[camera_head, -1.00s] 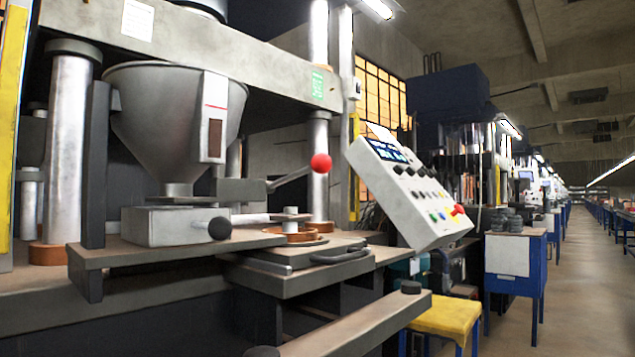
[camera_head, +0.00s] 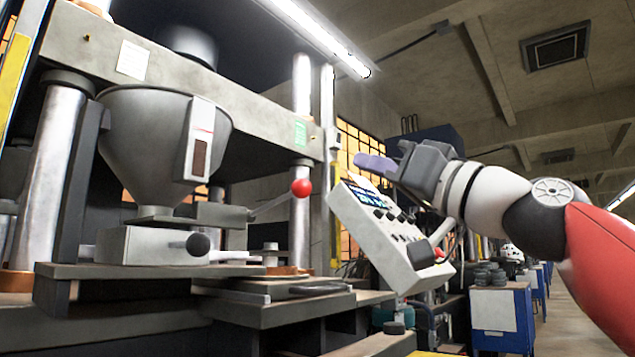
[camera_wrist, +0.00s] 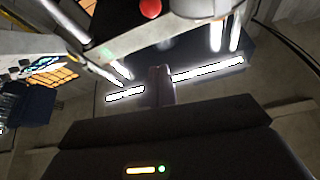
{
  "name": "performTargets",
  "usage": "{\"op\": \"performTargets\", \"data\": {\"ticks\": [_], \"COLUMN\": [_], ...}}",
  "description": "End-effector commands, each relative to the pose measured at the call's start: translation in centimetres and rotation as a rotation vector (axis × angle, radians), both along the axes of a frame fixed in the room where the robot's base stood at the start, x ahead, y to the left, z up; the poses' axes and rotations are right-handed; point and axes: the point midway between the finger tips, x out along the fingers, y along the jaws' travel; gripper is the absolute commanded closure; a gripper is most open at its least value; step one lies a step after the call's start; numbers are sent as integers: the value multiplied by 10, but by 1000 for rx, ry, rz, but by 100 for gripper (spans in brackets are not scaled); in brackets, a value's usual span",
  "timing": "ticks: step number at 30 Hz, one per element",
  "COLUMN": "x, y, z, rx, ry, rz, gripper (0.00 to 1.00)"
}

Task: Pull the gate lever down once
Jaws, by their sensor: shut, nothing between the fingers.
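The gate lever is a grey rod ending in a red ball (camera_head: 301,187). It slants up to the right from the block under the grey hopper (camera_head: 165,140). The red ball also shows at the top edge of the wrist view (camera_wrist: 150,8). My gripper (camera_head: 372,163) is in the air to the right of the ball and a little higher, apart from it. Its fingers are shut and empty, pointing left. In the wrist view the closed fingers (camera_wrist: 160,78) show in the middle, below the ball.
A tilted control panel (camera_head: 385,238) with a screen and buttons stands just below my gripper. A steel column (camera_head: 301,110) rises behind the ball. A second, black-knobbed handle (camera_head: 198,244) sits low under the hopper. Open air lies between fingers and ball.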

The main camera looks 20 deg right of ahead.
Motion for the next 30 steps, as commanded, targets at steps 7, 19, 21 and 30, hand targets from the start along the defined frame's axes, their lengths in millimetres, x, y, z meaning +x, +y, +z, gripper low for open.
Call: {"op": "performTargets", "data": {"ticks": [7, 19, 21, 30], "x": [0, 38, 50, 82], "y": [0, 21, 27, 42], "z": [0, 23, 30, 24], "rx": [0, -2, -2, 1], "ry": [0, 3, 3, 3], "rz": [0, 4, 4, 0], "gripper": [100, 100, 100, 100]}}
